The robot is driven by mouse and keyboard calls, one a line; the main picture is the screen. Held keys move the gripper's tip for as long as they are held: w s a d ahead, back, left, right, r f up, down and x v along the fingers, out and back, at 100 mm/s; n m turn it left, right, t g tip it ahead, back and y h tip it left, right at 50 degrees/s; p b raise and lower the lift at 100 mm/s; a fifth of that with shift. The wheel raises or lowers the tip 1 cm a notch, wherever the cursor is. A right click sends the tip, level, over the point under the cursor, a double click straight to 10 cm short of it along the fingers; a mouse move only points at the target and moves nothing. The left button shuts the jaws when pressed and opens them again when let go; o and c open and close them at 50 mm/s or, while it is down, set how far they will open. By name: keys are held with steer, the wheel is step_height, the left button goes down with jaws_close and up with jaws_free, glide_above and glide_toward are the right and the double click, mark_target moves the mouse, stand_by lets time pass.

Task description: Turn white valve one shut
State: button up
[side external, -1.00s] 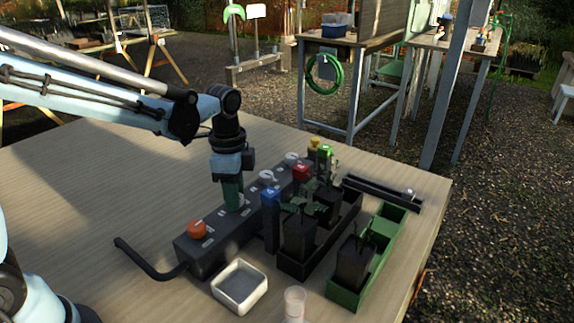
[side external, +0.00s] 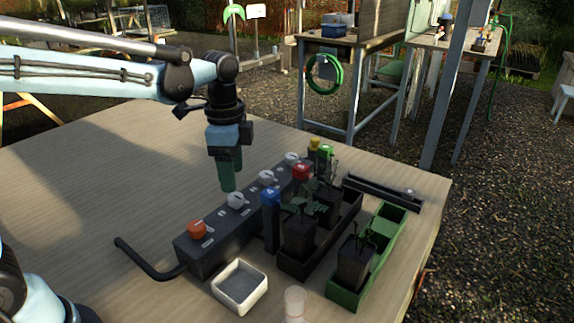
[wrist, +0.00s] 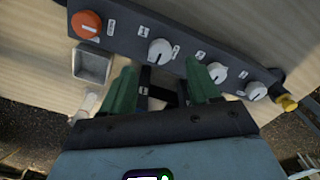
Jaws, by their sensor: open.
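A dark valve block (side external: 213,238) lies on the table with an orange knob (side external: 197,229) at its near end and three white knobs in a row behind it. The white knob beside the orange one (side external: 236,201) also shows in the wrist view (wrist: 160,50). The middle white knob (side external: 266,178) and the far white knob (side external: 291,159) stand further along. The labels are too small to read. My gripper (side external: 229,189) has green fingers and is raised above the block near the first white knob, apart from it. In the wrist view its fingers (wrist: 160,78) are spread and empty.
Blue (side external: 270,196) and red (side external: 301,172) capped posts and potted seedlings in a black tray (side external: 320,253) stand close right of the block. A white dish (side external: 240,286), a clear cup (side external: 295,303) and a green tray (side external: 345,297) are in front.

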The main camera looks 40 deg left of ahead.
step_height(320, 180, up, 6)
steer(key=shift+r, duration=0.25)
stand_by(0.4)
steer(key=n+t, duration=0.7)
steer(key=n, duration=0.4)
glide_toward(230, 199)
steer(key=s+a, duration=0.2)
steer(key=s, duration=0.1)
steer(key=shift+a+f, duration=0.15)
steer(key=shift+f, duration=0.55)
